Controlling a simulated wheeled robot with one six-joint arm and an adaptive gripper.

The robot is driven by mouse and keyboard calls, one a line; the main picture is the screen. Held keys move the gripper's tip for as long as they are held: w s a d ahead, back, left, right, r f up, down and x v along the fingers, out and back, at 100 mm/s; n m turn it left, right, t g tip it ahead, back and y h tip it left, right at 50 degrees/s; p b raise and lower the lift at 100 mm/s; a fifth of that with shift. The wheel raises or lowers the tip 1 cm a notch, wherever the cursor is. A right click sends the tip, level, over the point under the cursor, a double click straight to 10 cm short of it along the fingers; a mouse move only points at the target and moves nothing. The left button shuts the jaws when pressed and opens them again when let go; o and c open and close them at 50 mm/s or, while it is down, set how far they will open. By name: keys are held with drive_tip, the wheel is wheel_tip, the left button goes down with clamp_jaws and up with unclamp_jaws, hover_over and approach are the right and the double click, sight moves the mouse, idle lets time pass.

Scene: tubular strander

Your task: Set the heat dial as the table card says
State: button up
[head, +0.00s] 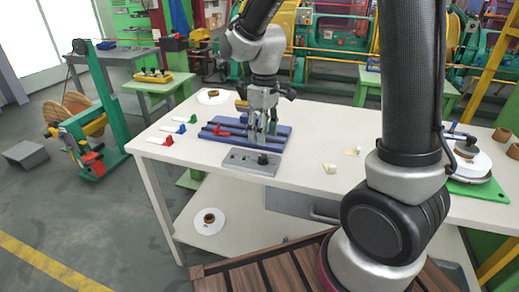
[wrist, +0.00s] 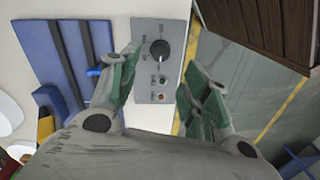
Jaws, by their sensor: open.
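The heat dial is a black round knob (wrist: 159,50) on a grey control box (wrist: 172,20) in the wrist view. It also shows on the right part of the box (head: 240,163) in the head view, as a dark knob (head: 263,159). The dial's marks are too small to read. My gripper (head: 260,138) points down above the blue tray, just behind the box. In the wrist view its open fingers (wrist: 160,85) lie on either side of the box's near end, apart from the dial. I cannot make out a readable table card.
A blue tray (head: 279,138) lies behind the box on the white table (head: 315,140). Coloured clips with white strips (head: 172,129) lie at left. Small pale pieces (head: 330,168) lie at right. A green board (head: 485,188) with a round device stands at far right.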

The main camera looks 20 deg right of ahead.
sight(263, 156)
drive_tip(key=shift+s+f, duration=0.1)
drive_tip(key=shift+f, duration=0.2)
wheel_tip(263, 156, down, 7)
drive_tip(key=shift+s+f, duration=0.1)
drive_tip(key=c, duration=1)
